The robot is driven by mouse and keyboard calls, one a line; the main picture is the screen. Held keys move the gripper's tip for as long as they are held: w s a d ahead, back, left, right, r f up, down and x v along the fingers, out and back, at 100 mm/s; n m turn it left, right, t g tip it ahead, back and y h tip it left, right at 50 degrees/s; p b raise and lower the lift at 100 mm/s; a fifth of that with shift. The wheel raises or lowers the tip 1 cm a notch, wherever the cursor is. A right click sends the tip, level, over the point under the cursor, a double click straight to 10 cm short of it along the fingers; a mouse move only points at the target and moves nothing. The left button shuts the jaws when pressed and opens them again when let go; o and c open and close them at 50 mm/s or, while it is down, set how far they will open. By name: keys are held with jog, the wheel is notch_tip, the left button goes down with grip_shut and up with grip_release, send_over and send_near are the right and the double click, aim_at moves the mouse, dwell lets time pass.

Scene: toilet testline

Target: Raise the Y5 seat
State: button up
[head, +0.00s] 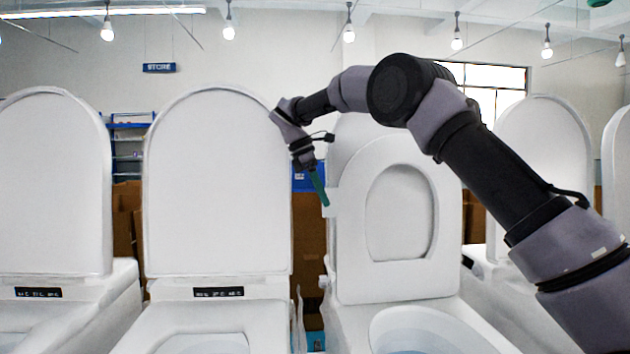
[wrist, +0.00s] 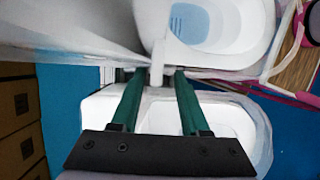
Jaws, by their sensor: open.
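The toilet right of centre has its ring-shaped seat (head: 345,262) standing upright in front of its lid (head: 350,132). I cannot read a Y5 mark on it. My gripper (head: 323,198) is at the left edge of this seat, with its green fingers pointing down. In the wrist view my gripper (wrist: 156,74) is open, and a small white tab (wrist: 157,62) shows between or just beyond the fingertips. I cannot tell whether a finger touches it. The bowl (wrist: 205,22) with bluish water lies beyond.
Two toilets at left have upright closed-faced lids (head: 217,180) (head: 50,180), with dark label strips (head: 218,292) below. Another lid (head: 545,165) stands at right behind my arm. Cardboard boxes (head: 305,240) fill the gap behind.

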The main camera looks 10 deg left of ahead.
jog(key=v, duration=0.8)
jog(key=shift+a+r, duration=0.2)
jog(key=shift+r, duration=0.15)
